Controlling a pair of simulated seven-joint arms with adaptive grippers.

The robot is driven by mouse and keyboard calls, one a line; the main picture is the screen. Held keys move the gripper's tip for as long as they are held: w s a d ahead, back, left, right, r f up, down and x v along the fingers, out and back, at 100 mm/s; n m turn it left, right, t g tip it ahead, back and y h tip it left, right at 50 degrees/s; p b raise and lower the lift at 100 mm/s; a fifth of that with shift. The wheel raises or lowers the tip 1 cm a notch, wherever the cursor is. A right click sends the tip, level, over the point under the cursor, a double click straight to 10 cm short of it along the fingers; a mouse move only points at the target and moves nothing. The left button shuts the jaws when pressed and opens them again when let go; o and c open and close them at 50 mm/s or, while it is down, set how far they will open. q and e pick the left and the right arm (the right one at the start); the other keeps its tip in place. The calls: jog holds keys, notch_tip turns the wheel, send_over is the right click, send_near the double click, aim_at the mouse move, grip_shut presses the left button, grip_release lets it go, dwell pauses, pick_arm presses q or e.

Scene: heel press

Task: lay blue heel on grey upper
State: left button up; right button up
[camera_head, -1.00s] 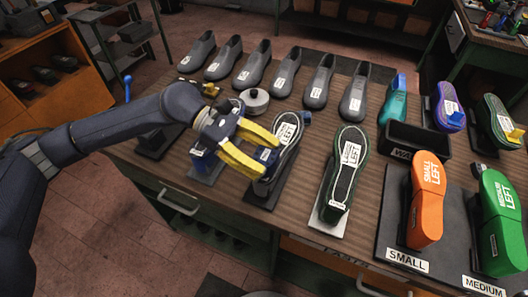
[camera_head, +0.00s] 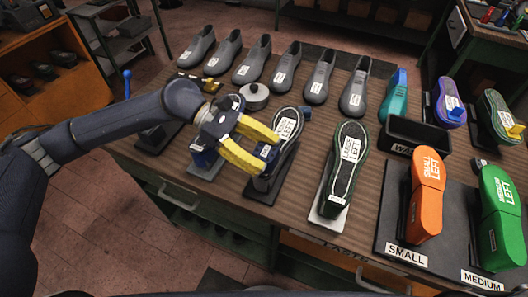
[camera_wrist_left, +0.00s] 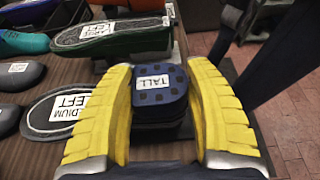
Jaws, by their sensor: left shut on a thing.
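My left gripper (camera_head: 270,153) is shut on a blue heel (camera_head: 265,151), its two yellow fingers on either side. In the left wrist view the blue heel (camera_wrist_left: 158,88) shows its top with a white TALL label between the fingers. The grey upper (camera_head: 288,127) stands sole-up on a dark stand, its sole marked MEDIUM LEFT; in the wrist view its sole (camera_wrist_left: 60,110) lies left of the gripper. The heel is at the near end of this upper. I cannot tell whether they touch, since the fingers hide the join. My right gripper is not in view.
A green-edged upturned shoe (camera_head: 346,165) stands to the right, with an orange SMALL shoe (camera_head: 427,195) and a green MEDIUM shoe (camera_head: 497,220) beyond it. Several grey uppers line the back of the bench. A round grey lidded tin (camera_head: 254,96) sits behind the gripper.

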pick_arm(q)
jog(key=shift+f, duration=0.55)
dwell(0.4)
jog(key=o, duration=1.3)
jog(key=v, duration=1.2)
